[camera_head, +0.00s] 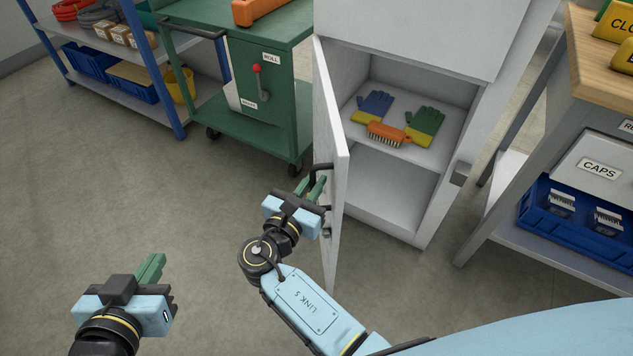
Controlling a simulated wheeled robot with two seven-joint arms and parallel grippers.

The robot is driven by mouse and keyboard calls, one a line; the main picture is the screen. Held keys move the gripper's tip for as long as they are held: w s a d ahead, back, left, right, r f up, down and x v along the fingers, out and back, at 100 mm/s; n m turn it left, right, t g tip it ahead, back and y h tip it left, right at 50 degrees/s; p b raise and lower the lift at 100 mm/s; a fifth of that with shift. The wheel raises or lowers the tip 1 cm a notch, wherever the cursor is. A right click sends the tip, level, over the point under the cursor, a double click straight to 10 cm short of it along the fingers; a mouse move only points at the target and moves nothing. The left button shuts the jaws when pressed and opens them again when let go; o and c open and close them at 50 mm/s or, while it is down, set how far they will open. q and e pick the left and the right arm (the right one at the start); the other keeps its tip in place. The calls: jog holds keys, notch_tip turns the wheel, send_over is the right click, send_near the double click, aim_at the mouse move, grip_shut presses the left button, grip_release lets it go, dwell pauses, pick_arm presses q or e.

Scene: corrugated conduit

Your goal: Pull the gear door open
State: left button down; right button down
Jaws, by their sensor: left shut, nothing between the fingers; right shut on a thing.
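The gear door (337,145) is the pale grey door of the cabinet (408,30). It stands swung well out from the front, hinged on the left, with the inside exposed. My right gripper (313,186) is at the outer face of the door, shut on its black handle (322,168); the fingers partly hide the handle. My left gripper (151,268) is shut and empty at the lower left, over the floor and apart from the door.
Inside the cabinet, blue and green gloves and an orange brush (387,133) lie on a shelf. A green cart (275,85) stands left of the door. A workbench with a blue CAPS bin (580,228) is at right. The floor at left is clear.

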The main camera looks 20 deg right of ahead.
jog(key=shift+w, duration=0.1)
jog(key=c, duration=1.5)
grip_release()
jog(key=shift+w, duration=0.1)
jog(key=shift+c, duration=0.2)
pick_arm(q)
jog(key=shift+w, duration=0.1)
